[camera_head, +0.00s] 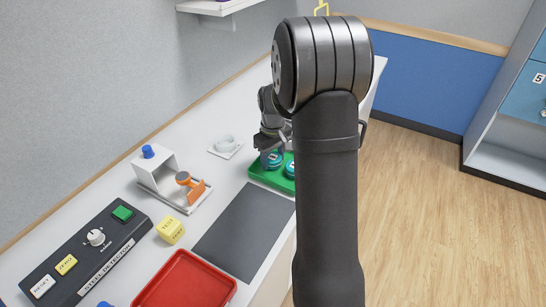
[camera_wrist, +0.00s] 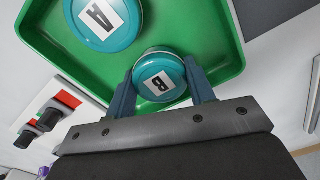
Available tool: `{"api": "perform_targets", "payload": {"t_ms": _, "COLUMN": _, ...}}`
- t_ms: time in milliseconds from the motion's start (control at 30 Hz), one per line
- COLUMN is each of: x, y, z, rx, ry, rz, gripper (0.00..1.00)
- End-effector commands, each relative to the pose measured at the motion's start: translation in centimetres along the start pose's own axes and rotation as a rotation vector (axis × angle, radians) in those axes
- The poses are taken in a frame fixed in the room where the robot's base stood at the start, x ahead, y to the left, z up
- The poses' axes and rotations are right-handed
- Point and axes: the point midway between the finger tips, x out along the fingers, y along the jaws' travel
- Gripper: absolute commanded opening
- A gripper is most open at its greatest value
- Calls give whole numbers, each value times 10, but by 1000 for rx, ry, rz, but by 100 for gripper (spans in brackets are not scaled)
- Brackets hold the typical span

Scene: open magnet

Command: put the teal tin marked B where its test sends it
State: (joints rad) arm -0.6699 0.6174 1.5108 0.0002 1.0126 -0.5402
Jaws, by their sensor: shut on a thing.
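The teal tin marked B (camera_wrist: 158,80) is between the two fingers of my gripper (camera_wrist: 161,92) in the wrist view, and the fingers are shut on its sides. It is over or in the green tray (camera_wrist: 205,30); I cannot tell whether it still touches the tray floor. A second teal tin marked A (camera_wrist: 103,18) lies in the same tray. In the head view my gripper (camera_head: 272,152) is at the green tray (camera_head: 262,180), partly hidden by my arm. The steel detector panel (camera_head: 85,252) with its dial and buttons is at the lower left.
A red tray (camera_head: 187,285) stands at the front, with a dark grey mat (camera_head: 240,235) between it and the green tray.

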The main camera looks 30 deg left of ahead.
Motion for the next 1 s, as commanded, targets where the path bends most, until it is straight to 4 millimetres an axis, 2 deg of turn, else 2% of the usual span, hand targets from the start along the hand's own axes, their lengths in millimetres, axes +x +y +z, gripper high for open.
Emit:
{"api": "perform_targets", "payload": {"t_ms": 33, "x": 2, "y": 0, "z": 0, "rx": 0, "ry": -1, "rz": -1, "gripper": 26}}
{"api": "perform_targets", "payload": {"t_ms": 67, "x": 2, "y": 0, "z": 0, "rx": 0, "ry": 0, "rz": 0, "gripper": 55}}
{"api": "perform_targets", "payload": {"t_ms": 133, "x": 1, "y": 0, "z": 0, "rx": 0, "ry": 0, "rz": 0, "gripper": 69}}
{"api": "perform_targets", "payload": {"t_ms": 167, "x": 1, "y": 0, "z": 0, "rx": 0, "ry": 0, "rz": 0, "gripper": 71}}
{"api": "perform_targets", "payload": {"t_ms": 433, "x": 0, "y": 0, "z": 0, "rx": 0, "ry": 0, "rz": 0, "gripper": 71}}
{"api": "perform_targets", "payload": {"t_ms": 567, "x": -10, "y": 0, "z": 0, "rx": 0, "ry": 2, "rz": 1, "gripper": 71}}
{"api": "perform_targets", "payload": {"t_ms": 1000, "x": -97, "y": 0, "z": 0, "rx": 0, "ry": 3, "rz": 2, "gripper": 71}}
